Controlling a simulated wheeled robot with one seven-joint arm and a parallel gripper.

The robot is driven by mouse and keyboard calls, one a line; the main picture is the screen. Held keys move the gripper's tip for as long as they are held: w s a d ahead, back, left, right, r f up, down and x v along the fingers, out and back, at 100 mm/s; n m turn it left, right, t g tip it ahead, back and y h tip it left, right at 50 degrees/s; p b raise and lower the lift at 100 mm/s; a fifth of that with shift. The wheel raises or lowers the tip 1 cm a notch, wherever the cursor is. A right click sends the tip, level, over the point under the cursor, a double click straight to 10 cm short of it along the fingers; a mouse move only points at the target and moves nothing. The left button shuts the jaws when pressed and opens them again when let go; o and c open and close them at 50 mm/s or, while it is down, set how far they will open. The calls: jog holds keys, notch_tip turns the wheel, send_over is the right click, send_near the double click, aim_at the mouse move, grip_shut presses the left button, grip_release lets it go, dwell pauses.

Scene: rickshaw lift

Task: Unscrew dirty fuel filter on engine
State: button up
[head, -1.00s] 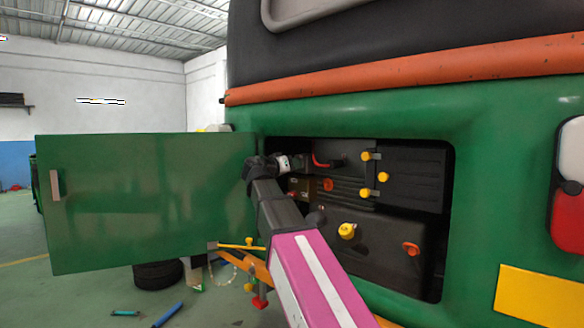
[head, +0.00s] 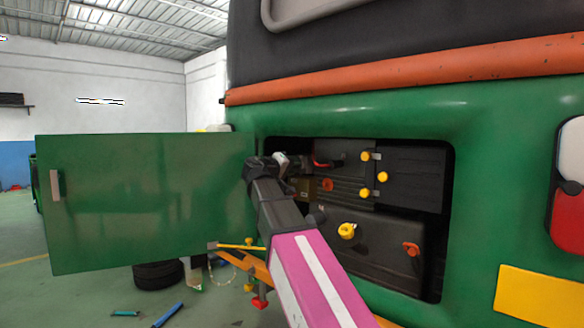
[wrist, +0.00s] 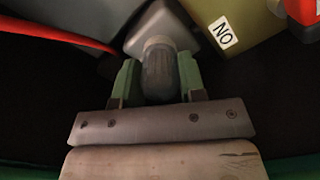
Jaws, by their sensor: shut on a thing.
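The fuel filter (wrist: 160,80) is a dark, worn cylinder below a grey, angular housing (wrist: 163,28) in the wrist view. My gripper (wrist: 156,72) has its green fingers on both sides of the filter and is shut on it. The filter still sits against the housing. In the head view my gripper reaches into the upper left of the open engine bay (head: 380,240), and the filter itself cannot be made out there.
An open green door (head: 150,205) stands just left of my arm. Yellow caps (head: 346,231) and red caps (head: 411,249) dot the engine. In the wrist view a red hose (wrist: 50,34) runs at left and an olive box (wrist: 250,22) labelled "NO" sits at right.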

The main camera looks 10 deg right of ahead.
jog(key=shift+n, duration=0.4)
